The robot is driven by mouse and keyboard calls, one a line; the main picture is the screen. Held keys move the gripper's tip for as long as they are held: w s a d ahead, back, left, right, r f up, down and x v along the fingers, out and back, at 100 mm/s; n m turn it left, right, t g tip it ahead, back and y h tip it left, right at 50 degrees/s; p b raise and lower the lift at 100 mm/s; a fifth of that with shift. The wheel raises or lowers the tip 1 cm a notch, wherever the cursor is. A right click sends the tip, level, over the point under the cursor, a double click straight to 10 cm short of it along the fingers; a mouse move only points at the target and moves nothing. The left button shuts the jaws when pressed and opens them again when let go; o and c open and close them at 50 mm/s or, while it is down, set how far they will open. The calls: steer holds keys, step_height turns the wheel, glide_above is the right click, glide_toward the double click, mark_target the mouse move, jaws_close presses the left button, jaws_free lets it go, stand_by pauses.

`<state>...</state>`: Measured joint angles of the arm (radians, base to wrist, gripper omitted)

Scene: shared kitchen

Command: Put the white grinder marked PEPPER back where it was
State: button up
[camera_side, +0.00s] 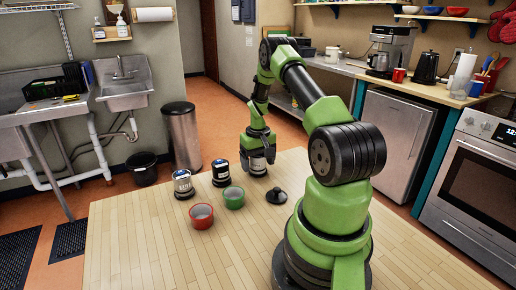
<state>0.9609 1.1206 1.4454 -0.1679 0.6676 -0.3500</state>
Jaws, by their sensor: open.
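My gripper (257,153) points down at the far edge of the wooden table (150,250), with its jaws open. A small pale container with a dark base (258,168) stands directly below it, its top hidden by the gripper. Whether the jaws touch it I cannot tell. To its left stand a black container with a pale label (221,174) and a white container with a dark band (183,184), both upright. The markings are too small to read, so I cannot tell which one says PEPPER.
A green cup (234,198) and a red cup (202,216) stand nearer, left of my arm. A black lid-like piece with a knob (276,196) lies right of the green cup. The table's left and front are clear. A metal bin (183,137) stands beyond the table.

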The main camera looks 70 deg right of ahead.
step_height(320, 180, up, 11)
steer(key=shift+f, duration=0.1)
steer(key=w+a+r+n+t, duration=0.2)
steer(key=w+a+r+t, duration=0.15)
steer(key=a+r, duration=1.25)
steer(key=s+a+r+n+t+y, duration=0.1)
steer(key=s+a+t, duration=0.1)
steer(key=s+a, duration=0.3)
steer(key=s+a+r+n+t+y, duration=0.1)
steer(key=s+a, duration=0.4)
steer(key=a, duration=0.7)
steer(key=shift+s+a+r+n+t, duration=0.25)
steer(key=shift+s+n+t, duration=0.1)
steer(key=shift+n, duration=0.15)
